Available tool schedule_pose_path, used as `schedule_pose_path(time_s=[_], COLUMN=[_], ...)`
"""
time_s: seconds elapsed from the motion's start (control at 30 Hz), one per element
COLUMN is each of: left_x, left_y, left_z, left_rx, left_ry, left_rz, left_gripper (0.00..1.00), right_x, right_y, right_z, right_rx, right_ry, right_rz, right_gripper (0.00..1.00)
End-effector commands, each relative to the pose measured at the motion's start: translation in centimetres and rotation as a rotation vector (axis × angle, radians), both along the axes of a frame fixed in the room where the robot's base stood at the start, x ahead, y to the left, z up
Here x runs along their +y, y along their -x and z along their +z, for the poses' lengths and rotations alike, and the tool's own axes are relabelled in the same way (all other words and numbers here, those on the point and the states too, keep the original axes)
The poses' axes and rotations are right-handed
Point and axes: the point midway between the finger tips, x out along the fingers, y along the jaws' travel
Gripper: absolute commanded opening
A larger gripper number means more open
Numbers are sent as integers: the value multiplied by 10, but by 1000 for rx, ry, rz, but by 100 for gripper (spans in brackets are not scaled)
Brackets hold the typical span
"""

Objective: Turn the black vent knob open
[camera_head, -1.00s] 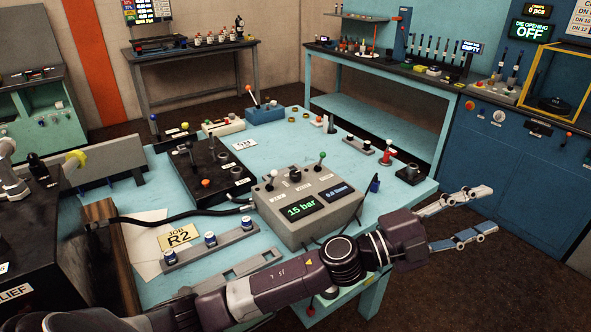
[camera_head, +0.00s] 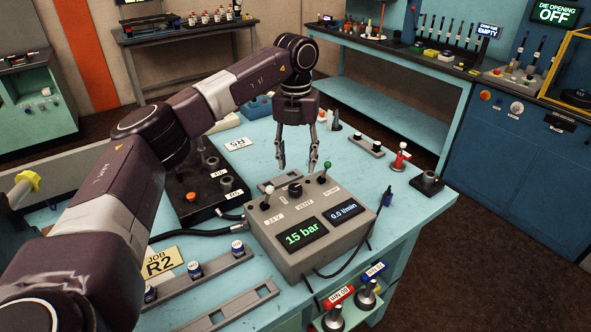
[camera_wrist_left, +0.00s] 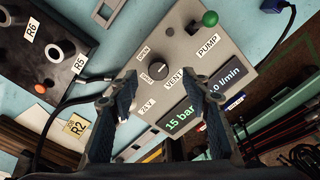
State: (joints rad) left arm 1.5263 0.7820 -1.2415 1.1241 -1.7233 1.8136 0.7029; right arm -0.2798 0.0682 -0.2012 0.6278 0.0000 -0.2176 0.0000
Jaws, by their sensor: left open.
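The black vent knob (camera_head: 295,190) sits on top of the grey control box (camera_head: 282,239), between a white-tipped lever on the left and a green-tipped one on the right. It also shows in the left wrist view (camera_wrist_left: 160,68), with OPEN and SHUT labels beside it; I cannot tell clearly which its mark faces. My left gripper (camera_head: 297,167) points down above and slightly behind the knob, open and empty. In the left wrist view my left gripper (camera_wrist_left: 160,92) has its fingers spread, with the knob between and beyond them. My right gripper is not in view.
The green-tipped pump lever (camera_head: 325,172) and the white-tipped lever (camera_head: 265,199) stand close to the knob. A black valve block (camera_head: 205,185) lies left of the box, with hoses between. The box screen (camera_head: 302,234) reads 15 bar.

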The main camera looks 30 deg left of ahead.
Motion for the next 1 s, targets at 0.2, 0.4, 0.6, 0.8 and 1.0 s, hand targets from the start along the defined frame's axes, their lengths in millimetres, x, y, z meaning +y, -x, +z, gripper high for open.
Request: schedule_pose_path(time_s=[0.2, 0.4, 0.6, 0.8, 1.0], left_x=[7, 5, 5, 4, 4], left_y=[4, 4, 4, 3, 3], left_z=[-15, -48, -70, -75, -75], left_rx=[14, 13, 10, 7, 8], left_ry=[-15, -14, -13, -12, -12], left_rz=[12, 9, 9, 9, 9], left_gripper=[44, 44, 44, 44, 36], right_x=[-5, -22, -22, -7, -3], right_y=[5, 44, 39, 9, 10], right_z=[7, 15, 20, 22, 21], right_rx=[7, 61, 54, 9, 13], right_ry=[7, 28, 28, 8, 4], right_rz=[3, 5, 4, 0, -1], right_gripper=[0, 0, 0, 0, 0])
